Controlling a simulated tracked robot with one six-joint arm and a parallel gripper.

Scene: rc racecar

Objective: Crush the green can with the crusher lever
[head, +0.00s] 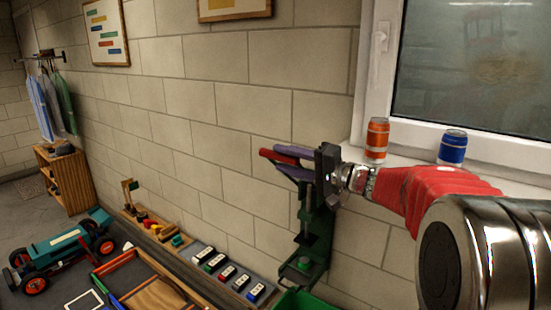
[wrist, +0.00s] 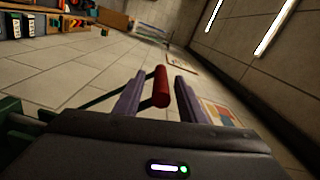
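The green crusher (head: 312,215) is mounted low against the block wall, below my gripper. A small green thing, likely the green can (head: 304,264), sits at its base; its details are too small to tell. The lever's red handle (head: 279,156) is raised beside my purple fingers. My gripper (head: 290,165) is open at the handle. In the wrist view the red handle (wrist: 160,88) shows between the two spread fingers, with a gap to the right finger. Dark lever rods (wrist: 103,97) run from the handle to the left. The can is not visible in the wrist view.
An orange can (head: 377,140) and a blue can (head: 453,147) stand on the windowsill near my arm. A green bin (head: 294,300) is below the crusher. A bench with switches (head: 227,274) and a teal racecar (head: 62,250) are to the left.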

